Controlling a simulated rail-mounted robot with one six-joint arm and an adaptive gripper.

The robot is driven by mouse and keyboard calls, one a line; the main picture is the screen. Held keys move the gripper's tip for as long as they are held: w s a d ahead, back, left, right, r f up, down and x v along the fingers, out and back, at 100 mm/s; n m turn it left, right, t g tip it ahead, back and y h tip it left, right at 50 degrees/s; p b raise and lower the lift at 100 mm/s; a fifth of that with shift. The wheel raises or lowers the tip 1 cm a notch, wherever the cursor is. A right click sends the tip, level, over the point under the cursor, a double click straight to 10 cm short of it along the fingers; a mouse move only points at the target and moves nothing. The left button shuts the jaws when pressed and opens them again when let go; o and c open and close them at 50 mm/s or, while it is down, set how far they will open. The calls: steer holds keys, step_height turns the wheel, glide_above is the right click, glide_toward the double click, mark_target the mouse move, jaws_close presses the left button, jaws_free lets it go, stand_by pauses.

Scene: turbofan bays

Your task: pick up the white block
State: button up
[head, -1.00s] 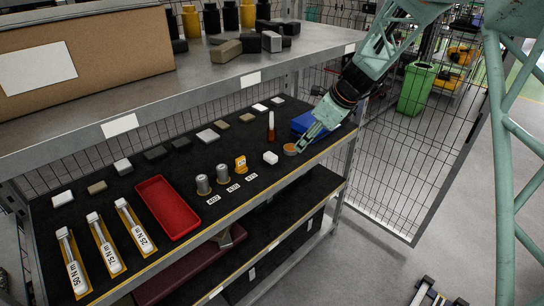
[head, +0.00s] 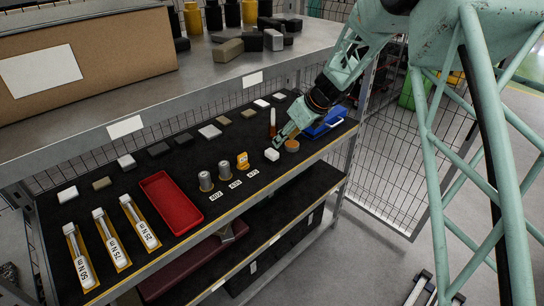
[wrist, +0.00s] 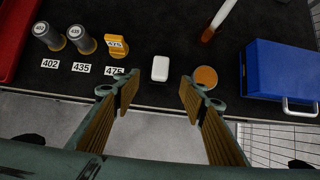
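A small white block (head: 271,155) with rounded edges sits on the black shelf mat, just left of an orange-topped round container (head: 292,146). In the wrist view the white block (wrist: 160,68) lies just beyond the gap between the fingers, roughly centred. My gripper (wrist: 158,86) is open and empty, its two ribbed fingers spread on either side of the gap. In the head view my gripper (head: 280,141) reaches in from the upper right, with its tips close behind the block. The exact height above the shelf is hard to tell.
The orange-topped container (wrist: 206,76) is close to the right finger. A yellow tagged item (wrist: 116,44) and two metal cylinders stand left. A blue case (wrist: 280,70) is right, with a brown-tipped tool (wrist: 212,30) behind. Other pale blocks (head: 67,194) line the back; an upper shelf overhangs.

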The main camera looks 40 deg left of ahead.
steer(key=shift+f, duration=0.1)
glide_toward(272, 151)
steer(key=x, duration=0.3)
steer(key=shift+s+d+f, duration=0.15)
steer(key=shift+x, duration=0.9)
steer(key=shift+f, duration=0.1)
steer(key=shift+p+x, duration=0.3)
steer(key=shift+x, duration=2.25)
steer(key=shift+c, duration=0.6)
steer(key=c, duration=0.7)
